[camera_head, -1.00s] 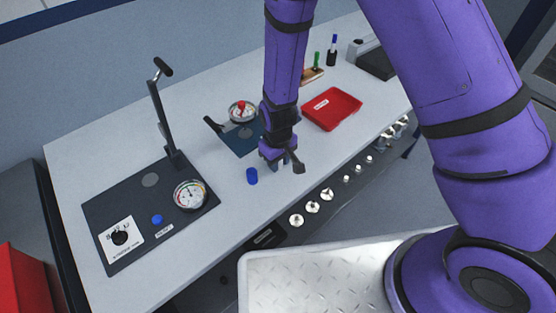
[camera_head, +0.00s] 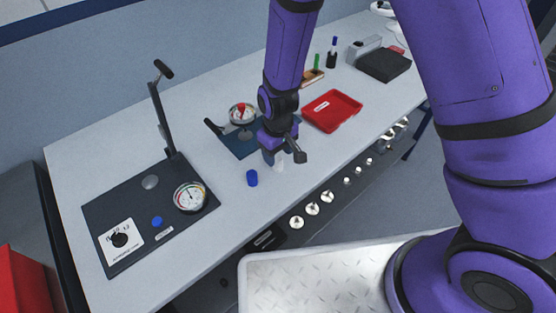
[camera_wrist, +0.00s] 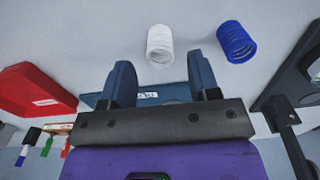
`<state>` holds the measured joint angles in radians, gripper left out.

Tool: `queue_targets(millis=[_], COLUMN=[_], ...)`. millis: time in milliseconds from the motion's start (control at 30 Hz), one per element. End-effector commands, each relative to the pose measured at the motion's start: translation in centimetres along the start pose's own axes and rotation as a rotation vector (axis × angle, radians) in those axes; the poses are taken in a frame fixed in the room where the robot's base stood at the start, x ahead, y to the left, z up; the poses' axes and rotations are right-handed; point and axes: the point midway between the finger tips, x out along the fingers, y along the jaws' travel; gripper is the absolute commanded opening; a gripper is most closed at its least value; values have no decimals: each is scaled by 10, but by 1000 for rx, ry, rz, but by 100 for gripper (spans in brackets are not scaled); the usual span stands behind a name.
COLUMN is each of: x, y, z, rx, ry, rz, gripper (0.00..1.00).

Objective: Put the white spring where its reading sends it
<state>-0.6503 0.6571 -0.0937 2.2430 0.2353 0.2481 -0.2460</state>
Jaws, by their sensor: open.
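The white spring (camera_head: 279,164) stands on the bench, partly hidden by my gripper in the head view. It shows whole in the wrist view (camera_wrist: 160,44), ahead of the fingertips. My gripper (camera_wrist: 161,76) is open and empty, with a gap between it and the spring. A red labelled tray (camera_head: 332,109) lies to the right.
A blue spring (camera_head: 252,178) stands close left of the white one; the wrist view shows it too (camera_wrist: 236,42). A second round dial (camera_head: 240,112) stands on a blue plate behind my gripper. Markers and a black box (camera_head: 384,65) are at the back right.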

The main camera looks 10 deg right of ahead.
Motion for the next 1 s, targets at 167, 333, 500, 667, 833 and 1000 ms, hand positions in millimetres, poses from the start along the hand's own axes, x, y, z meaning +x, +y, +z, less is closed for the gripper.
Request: queue_targets(millis=[167, 333, 500, 667, 833, 1000], x=[-34, -57, -70, -74, -78, -116], y=[0, 0, 0, 0, 2, 19], z=[0, 0, 0, 0, 1, 7], rx=[-2, -2, 0, 0, 5, 49], ry=[3, 2, 0, -1, 4, 43], rz=[0, 0, 0, 0, -2, -15], gripper=[56, 56, 56, 56, 56, 56])
